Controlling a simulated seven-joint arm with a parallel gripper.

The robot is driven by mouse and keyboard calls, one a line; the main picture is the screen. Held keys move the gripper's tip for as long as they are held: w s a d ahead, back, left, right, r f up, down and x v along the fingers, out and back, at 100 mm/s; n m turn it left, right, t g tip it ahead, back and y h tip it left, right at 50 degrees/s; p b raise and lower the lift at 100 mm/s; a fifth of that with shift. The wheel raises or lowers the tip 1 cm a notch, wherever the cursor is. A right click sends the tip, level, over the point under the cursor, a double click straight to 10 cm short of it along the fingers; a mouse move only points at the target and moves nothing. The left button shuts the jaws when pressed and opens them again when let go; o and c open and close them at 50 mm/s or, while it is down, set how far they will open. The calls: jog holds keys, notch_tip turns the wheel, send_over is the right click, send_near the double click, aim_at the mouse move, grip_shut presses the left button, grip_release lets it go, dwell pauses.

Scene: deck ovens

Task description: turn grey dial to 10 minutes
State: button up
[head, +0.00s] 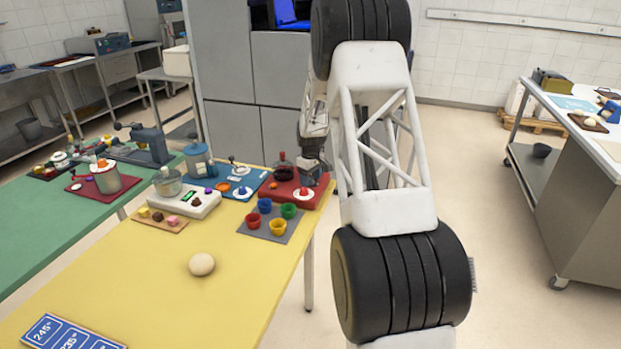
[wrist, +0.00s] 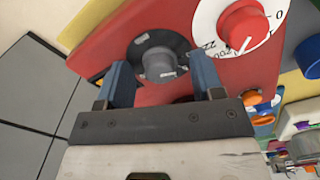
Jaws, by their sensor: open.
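In the wrist view a grey round dial (wrist: 160,64) stands on a dark round base on a red board (wrist: 100,42). Small pale marks show on the base and the dial, too small to read. My gripper (wrist: 161,72) is open, with its two blue fingers on either side of the grey dial. I cannot tell whether either finger touches it. In the head view my gripper (head: 312,163) is over the red board (head: 318,196) at the table's far right corner, and the grey dial cannot be made out there.
A red knob (wrist: 243,27) on a white numbered disc is close right of the grey dial. Coloured cups (head: 278,227), a white device (head: 184,204) and a pale ball (head: 202,264) stand on the yellow table (head: 150,285). The table's front middle is mostly clear.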

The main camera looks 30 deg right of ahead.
jog(key=shift+c, duration=0.2)
jog(key=c, duration=0.9)
jog(key=shift+o, duration=0.2)
jog(key=shift+m, duration=0.5)
jog(key=m, duration=0.9)
jog(key=shift+m, duration=2.2)
